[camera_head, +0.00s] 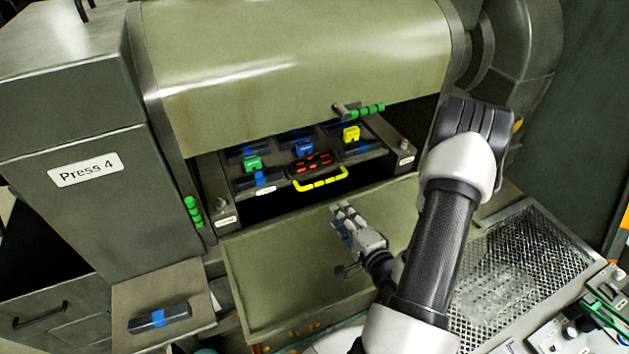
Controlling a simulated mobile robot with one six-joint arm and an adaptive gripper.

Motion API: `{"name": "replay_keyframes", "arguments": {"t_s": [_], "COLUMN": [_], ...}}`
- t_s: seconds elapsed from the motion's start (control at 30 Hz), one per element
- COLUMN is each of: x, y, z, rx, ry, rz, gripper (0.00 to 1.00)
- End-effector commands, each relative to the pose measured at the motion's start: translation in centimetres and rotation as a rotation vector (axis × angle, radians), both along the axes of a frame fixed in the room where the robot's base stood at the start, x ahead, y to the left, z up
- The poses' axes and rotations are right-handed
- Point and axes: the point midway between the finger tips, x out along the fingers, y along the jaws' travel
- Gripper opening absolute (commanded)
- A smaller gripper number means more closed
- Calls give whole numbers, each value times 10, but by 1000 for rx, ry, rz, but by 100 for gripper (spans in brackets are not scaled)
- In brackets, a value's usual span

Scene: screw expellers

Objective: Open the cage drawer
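The cage drawer (262,189) sits in the opening of the press, under the big olive cover. Its front carries a curved yellow handle (322,184) and a small white label. Green, blue and yellow blocks and a dark piece with red marks show on its top. My gripper (343,210) is in front of and below the yellow handle, to its right, over the olive panel. It appears apart from the handle, with nothing visible in it. Its fingers are small and seen at an angle, so I cannot tell how far apart they are.
The raised olive cover (300,50) hangs over the opening, with a green-ringed handle (360,110) at its lower edge. The olive panel (275,280) lies below the drawer. A metal mesh (520,265) is at right. A small ledge (135,302) at lower left bears a dark blue-banded block.

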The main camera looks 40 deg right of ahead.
Motion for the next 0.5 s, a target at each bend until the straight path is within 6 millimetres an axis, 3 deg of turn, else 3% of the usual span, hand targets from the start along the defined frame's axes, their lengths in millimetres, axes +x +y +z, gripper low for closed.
{"name": "replay_keyframes", "arguments": {"t_s": [0.33, 0.5], "x": [27, 51], "y": [-6, -11], "z": [-11, -16], "rx": [-8, -8], "ry": [-4, -3], "rz": [3, 5], "gripper": [31, 31]}}
